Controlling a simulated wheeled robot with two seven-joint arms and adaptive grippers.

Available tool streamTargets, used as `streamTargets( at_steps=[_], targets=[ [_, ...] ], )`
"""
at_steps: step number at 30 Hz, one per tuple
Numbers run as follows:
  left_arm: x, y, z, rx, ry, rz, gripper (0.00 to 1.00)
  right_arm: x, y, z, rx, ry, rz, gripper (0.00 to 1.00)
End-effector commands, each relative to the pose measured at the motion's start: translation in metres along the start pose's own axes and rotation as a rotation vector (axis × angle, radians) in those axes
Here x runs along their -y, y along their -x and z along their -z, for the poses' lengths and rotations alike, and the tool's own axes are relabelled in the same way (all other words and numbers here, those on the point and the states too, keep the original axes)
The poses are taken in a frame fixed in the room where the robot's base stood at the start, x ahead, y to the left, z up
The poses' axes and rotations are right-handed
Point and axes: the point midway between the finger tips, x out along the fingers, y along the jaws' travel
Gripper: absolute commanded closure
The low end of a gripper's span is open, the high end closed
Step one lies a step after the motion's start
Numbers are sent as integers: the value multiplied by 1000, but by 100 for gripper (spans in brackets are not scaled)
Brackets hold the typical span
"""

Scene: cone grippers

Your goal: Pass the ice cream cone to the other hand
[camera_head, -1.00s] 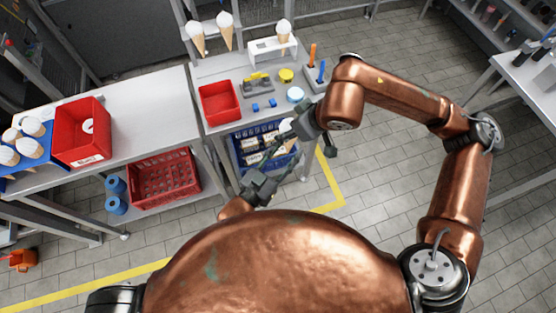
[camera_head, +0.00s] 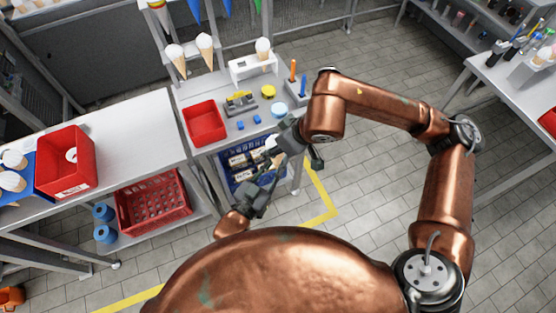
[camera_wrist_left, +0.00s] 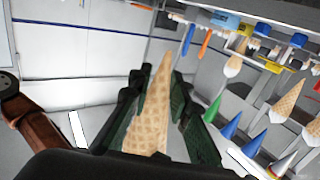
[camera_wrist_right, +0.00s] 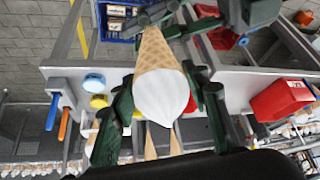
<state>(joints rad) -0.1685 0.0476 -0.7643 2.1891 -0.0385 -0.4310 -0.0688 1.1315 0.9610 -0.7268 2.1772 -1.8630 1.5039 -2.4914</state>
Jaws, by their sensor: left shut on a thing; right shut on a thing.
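The ice cream cone shows in the right wrist view (camera_wrist_right: 160,75), with its white scoop nearest that camera and its waffle tip farther off. In the left wrist view its waffle part (camera_wrist_left: 150,115) sits between my left fingers, and the scoop is hidden. My right gripper (camera_head: 283,148) is shut on the cone near the scoop. My left gripper (camera_head: 268,178) is shut on it lower down, towards the tip. Both grippers meet above the floor in front of the shelf unit; in the head view they mostly hide the cone.
A white rack (camera_head: 253,67) with a cone stands on the back table, beside a red bin (camera_head: 205,122) and small tools. Left are another red bin (camera_head: 66,160) and a blue cone tray (camera_head: 22,180). A blue crate (camera_head: 240,176) sits below, close behind the grippers. Floor at right is open.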

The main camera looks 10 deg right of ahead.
Motion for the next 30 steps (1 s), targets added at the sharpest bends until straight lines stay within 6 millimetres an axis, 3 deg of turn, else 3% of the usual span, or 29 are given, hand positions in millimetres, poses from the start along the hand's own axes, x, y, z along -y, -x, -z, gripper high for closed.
streamTargets(
  at_steps=[1, 2, 11, 22, 30],
  targets=[
    [-1, 0, 0, 0, 1, -2, 95, 0, 0, 1, -3, 0, 0, 71],
    [-1, 0, 1, -1, 1, -2, 96, 0, 0, 1, -3, 0, 0, 57],
    [-1, 0, 0, -1, 0, -2, 96, 0, 0, 1, -2, 0, 0, 37],
    [-1, 0, 0, -1, 0, -1, 96, -1, 8, 1, -3, 0, -2, 37],
    [-1, 0, 1, -1, 0, -1, 97, -1, 58, 2, -6, 0, -4, 37]
  ],
)
